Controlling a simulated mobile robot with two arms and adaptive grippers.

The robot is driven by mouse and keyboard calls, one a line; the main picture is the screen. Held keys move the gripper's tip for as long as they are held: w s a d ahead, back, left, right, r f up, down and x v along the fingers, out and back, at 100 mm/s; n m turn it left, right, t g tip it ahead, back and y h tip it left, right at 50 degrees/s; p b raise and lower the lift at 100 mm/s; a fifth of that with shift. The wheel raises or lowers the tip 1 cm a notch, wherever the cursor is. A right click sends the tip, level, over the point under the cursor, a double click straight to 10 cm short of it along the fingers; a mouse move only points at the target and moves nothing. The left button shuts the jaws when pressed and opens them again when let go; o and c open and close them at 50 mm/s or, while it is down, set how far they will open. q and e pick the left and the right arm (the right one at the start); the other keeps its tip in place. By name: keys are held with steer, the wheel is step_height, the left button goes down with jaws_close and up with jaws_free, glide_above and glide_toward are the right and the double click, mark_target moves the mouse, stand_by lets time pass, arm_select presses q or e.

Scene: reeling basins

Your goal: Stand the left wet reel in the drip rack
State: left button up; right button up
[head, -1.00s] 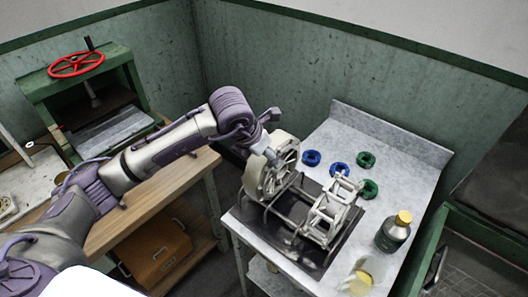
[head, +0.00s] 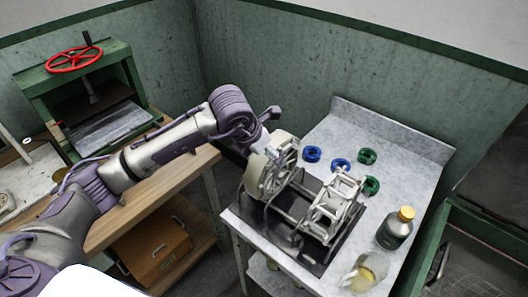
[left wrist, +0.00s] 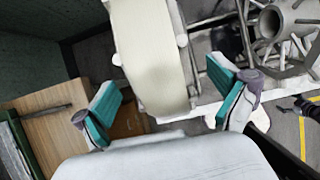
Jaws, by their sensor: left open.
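A cream, wide-rimmed reel (head: 270,168) stands upright at the left end of the wire drip rack (head: 294,225). A paler open-frame reel (head: 335,208) stands to its right in the same rack. My left gripper (head: 266,140) is at the upper left of the cream reel and partly hidden from the head. In the left wrist view my left gripper (left wrist: 163,82) is open, with teal-padded fingers spread on either side of the cream reel's rim (left wrist: 145,45). A gap shows beside each finger. My right gripper is not in view.
The rack sits on a dark tray (head: 316,266) on a grey metal table (head: 400,150). Blue and green rings, a dark bottle (head: 395,228) with a yellow cap and a glass jug (head: 365,272) stand to the right. A wooden bench (head: 150,185) is at left.

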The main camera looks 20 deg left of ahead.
arm_select(q)
steer(key=v, duration=1.2)
